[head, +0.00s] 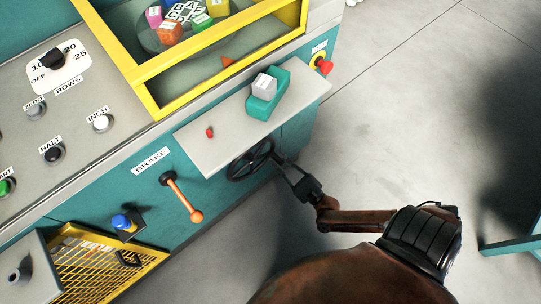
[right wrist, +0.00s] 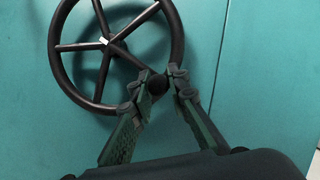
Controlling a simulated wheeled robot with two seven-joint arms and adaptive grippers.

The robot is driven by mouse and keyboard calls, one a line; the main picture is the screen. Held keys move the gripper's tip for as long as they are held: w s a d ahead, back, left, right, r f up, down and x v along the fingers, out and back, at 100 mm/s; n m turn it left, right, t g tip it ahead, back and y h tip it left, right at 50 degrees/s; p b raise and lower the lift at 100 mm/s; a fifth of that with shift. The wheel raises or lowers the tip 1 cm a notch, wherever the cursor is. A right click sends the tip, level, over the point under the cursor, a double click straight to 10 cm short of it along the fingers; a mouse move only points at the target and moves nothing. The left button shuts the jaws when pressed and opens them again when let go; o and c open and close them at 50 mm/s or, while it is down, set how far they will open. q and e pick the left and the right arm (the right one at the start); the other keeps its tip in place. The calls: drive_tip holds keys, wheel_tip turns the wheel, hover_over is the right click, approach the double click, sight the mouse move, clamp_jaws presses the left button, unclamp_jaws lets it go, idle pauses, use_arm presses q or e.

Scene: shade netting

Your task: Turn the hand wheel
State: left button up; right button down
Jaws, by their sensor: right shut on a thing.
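The black hand wheel (head: 238,170) is on the teal front panel, under the small grey shelf, which hides its upper part in the head view. In the right wrist view the spoked wheel (right wrist: 62,72) fills the upper left, with a small white mark near its hub. My right gripper (head: 281,160) is at the wheel's right side. In the right wrist view the right gripper's fingers (right wrist: 163,84) are shut on the dark knob (right wrist: 157,84) at the wheel's lower right rim. My left gripper is not in view.
The grey shelf (head: 205,152) above the wheel bears a teal block with a light cube and a small red piece. A red knob (head: 324,66) is at the upper right. The floor on the right is mostly clear.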

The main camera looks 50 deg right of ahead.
drive_tip(key=shift+a+f, duration=0.25)
drive_tip(key=shift+f, duration=0.1)
drive_tip(key=c, duration=1.8)
unclamp_jaws()
drive_tip(key=shift+r, duration=0.1)
drive_tip(key=shift+c, duration=0.2)
drive_tip(key=shift+s+d, duration=0.1)
drive_tip(key=v, duration=1.2)
